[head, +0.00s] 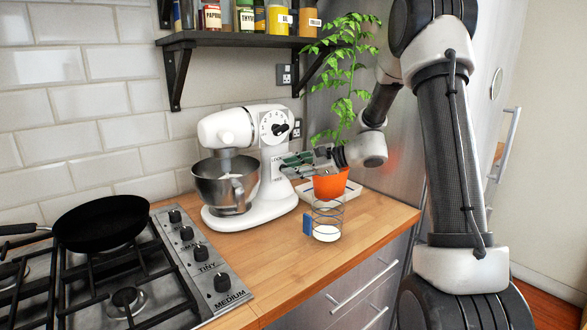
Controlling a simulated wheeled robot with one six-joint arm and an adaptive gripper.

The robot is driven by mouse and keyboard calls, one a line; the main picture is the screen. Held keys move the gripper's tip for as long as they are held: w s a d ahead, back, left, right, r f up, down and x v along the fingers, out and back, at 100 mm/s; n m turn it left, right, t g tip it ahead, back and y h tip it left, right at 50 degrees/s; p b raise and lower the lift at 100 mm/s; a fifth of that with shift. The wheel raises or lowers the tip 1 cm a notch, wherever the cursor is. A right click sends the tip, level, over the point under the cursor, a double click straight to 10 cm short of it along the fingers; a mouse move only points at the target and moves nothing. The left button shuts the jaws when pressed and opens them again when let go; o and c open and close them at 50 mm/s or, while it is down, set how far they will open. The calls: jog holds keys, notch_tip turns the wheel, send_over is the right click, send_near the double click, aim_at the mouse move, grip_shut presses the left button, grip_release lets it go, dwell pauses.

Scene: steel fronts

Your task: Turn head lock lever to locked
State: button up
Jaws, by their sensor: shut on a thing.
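The white stand mixer (265,195) stands on the wooden counter, its head level above the steel bowl (226,182). My gripper (288,164) reaches in from the right, with its green-tinted fingers against the right side of the mixer's column, below the round speed dial (274,127). It is shut on the head lock lever there. The fingers cover the lever, so its position cannot be read. Small lettering shows beside the fingertips but is too small to read surely.
An orange pot (330,184) with a tall leafy plant stands close under my gripper. A wire-ringed glass jar (327,222) with a blue handle is in front. A gas hob (135,275) with a black pan (101,222) is at left. A spice shelf (235,40) hangs above.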

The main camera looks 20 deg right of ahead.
jog(key=shift+s+a+f, duration=0.15)
jog(key=shift+s+f, duration=0.1)
jog(key=shift+f, duration=0.15)
jog(key=o, duration=0.9)
jog(key=shift+w+r, duration=0.1)
jog(key=shift+w+r, duration=0.1)
jog(key=shift+r, duration=0.05)
jog(key=v, duration=1.2)
